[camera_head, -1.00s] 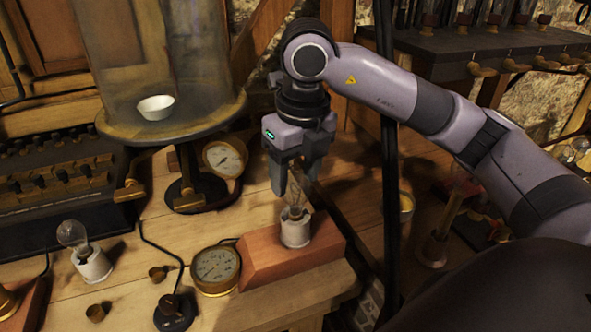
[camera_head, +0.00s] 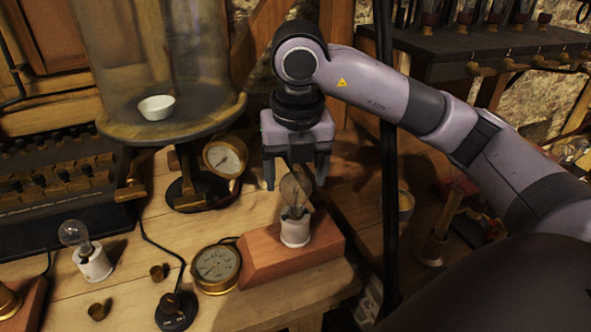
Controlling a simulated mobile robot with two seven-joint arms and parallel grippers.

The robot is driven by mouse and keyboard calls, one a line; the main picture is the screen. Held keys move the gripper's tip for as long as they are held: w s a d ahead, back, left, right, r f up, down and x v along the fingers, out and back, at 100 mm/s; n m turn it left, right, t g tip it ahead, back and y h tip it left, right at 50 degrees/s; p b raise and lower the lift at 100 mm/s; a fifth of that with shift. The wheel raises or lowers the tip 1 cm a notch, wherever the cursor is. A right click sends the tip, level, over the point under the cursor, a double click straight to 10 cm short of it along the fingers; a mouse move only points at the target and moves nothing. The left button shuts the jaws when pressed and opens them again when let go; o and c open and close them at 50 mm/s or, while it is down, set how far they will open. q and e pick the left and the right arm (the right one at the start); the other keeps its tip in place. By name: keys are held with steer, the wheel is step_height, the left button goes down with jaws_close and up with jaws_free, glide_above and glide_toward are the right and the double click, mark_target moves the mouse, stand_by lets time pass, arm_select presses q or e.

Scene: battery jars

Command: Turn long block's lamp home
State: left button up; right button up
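The long block (camera_head: 265,262) is a reddish wooden block near the table's front right edge. A white socket (camera_head: 296,231) stands on it, with a clear glass lamp (camera_head: 294,188) upright in the socket, leaning slightly. My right gripper (camera_head: 296,187) points down over the lamp, its two fingers spread wide to the left and right of the bulb with visible gaps. The fingertips are at about the height of the bulb's upper part in the picture; I cannot tell whether they are level with it or behind it. My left gripper is not in view.
A brass gauge (camera_head: 216,267) lies left of the block, and another gauge (camera_head: 223,157) stands behind. A second lamp in a white socket (camera_head: 94,264) is at the left. A glass jar on a round base (camera_head: 200,128) stands behind. A dark vertical post (camera_head: 389,200) rises at the right.

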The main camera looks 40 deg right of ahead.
steer(key=shift+o, duration=0.4)
steer(key=r, duration=0.2)
steer(key=r+p, duration=0.1)
steer(key=r, duration=0.2)
steer(key=shift+s+a+r, duration=0.15)
steer(key=shift+s+r, duration=0.15)
steer(key=shift+r, duration=0.05)
steer(key=shift+s+r+p, duration=0.1)
steer(key=shift+r+p, duration=0.25)
steer(key=shift+r, duration=0.35)
